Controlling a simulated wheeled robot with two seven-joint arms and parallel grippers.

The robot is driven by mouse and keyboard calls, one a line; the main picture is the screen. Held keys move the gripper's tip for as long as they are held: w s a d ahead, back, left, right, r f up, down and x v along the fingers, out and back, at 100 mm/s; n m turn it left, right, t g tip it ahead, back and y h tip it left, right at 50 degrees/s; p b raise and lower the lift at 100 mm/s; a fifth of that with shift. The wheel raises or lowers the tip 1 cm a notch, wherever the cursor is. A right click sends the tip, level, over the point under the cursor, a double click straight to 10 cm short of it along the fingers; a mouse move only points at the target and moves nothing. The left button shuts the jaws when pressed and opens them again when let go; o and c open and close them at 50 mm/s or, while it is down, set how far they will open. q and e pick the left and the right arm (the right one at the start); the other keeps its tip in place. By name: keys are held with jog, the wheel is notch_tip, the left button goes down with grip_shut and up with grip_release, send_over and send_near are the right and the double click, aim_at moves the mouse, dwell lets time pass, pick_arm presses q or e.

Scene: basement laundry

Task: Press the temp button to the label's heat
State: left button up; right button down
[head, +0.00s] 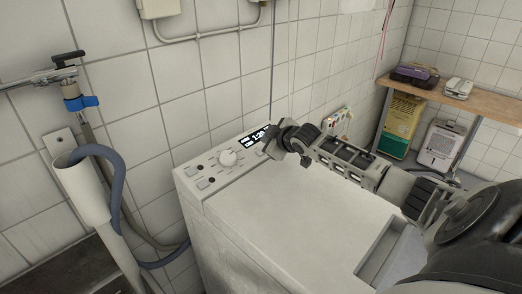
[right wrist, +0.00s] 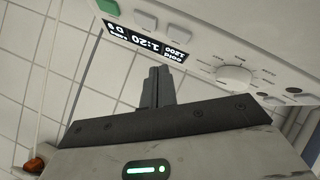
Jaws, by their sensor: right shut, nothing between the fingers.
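The white washing machine (head: 300,205) has a control panel with a round dial (head: 228,157) and a lit display (head: 258,136). In the right wrist view the panel is upside down; its display (right wrist: 145,42) seems to read "cold", 1200 and 1:20. Two grey buttons (right wrist: 162,26) and a green button (right wrist: 108,6) sit beside the display; I cannot read which is temp. My right gripper (head: 272,150) is at the panel's right end, over the buttons' area in the head view. Its fingers (right wrist: 157,72) are shut and empty, near the display; contact cannot be told. My left gripper is out of view.
A grey hose (head: 117,185) and a tap (head: 70,85) are at the left. A wooden shelf (head: 480,100) with appliances stands at the right. The machine's top is mostly clear.

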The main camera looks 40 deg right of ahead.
jog(key=shift+s+r, duration=0.2)
jog(key=shift+r, duration=0.4)
jog(key=shift+s+r, duration=0.15)
jog(key=shift+r, duration=0.4)
jog(key=shift+f, duration=0.1)
